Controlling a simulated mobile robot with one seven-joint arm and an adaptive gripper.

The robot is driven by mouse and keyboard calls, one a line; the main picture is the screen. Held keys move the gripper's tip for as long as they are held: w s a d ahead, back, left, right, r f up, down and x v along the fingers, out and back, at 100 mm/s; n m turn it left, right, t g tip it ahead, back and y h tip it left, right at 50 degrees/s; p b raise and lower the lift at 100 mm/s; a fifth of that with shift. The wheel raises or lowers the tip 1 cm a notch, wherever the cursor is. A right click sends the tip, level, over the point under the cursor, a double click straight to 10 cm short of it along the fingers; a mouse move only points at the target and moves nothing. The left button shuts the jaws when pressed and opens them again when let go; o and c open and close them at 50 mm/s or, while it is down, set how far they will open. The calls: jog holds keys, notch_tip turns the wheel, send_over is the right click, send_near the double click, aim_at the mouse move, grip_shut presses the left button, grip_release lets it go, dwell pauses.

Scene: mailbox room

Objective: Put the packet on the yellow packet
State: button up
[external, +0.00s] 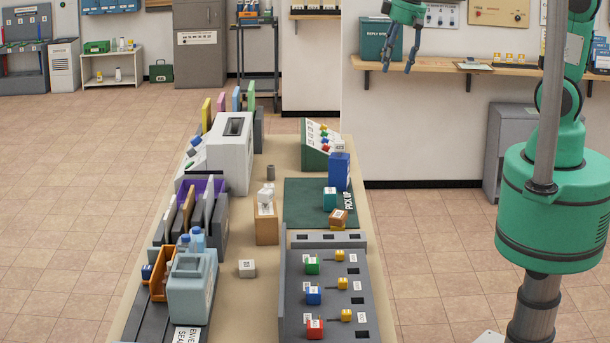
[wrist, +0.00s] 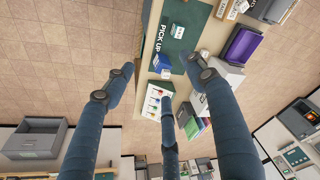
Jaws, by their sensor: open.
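A brown packet (external: 338,216) with a white label sits at the near right edge of the green PICK UP mat (external: 300,192). A yellow packet (external: 337,227) shows just below it, mostly hidden; the brown packet appears to rest on it. A teal packet (external: 329,198) and a tall blue packet (external: 339,172) stand on the mat; the wrist view also shows the teal one (wrist: 178,31) and the blue one (wrist: 162,62). My gripper (external: 397,66) is open and empty, high up and to the right of the table's far end, apart from all packets.
A sloped green panel with coloured knobs (external: 320,145) stands behind the mat. A wooden block with a white item (external: 266,222) is left of it. A grey panel with coloured blocks (external: 325,290) lies in front. Open floor (external: 435,250) lies to the table's right.

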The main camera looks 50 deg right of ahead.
jog(key=s+d+r+m+t, duration=0.1)
jog(key=s+d+r, duration=0.5)
jog(key=s, duration=0.2)
jog(key=s+d+r+m+t, duration=0.1)
jog(key=s+d+r+t, duration=0.1)
jog(key=s+d+r, duration=0.3)
jog(key=s+d, duration=0.2)
jog(key=s, duration=0.2)
jog(key=shift+d+r+h, duration=0.3)
jog(key=shift+r+h, duration=0.05)
jog(key=shift+h, duration=0.05)
notch_tip(320, 180, down, 13)
jog(key=b, duration=1.3)
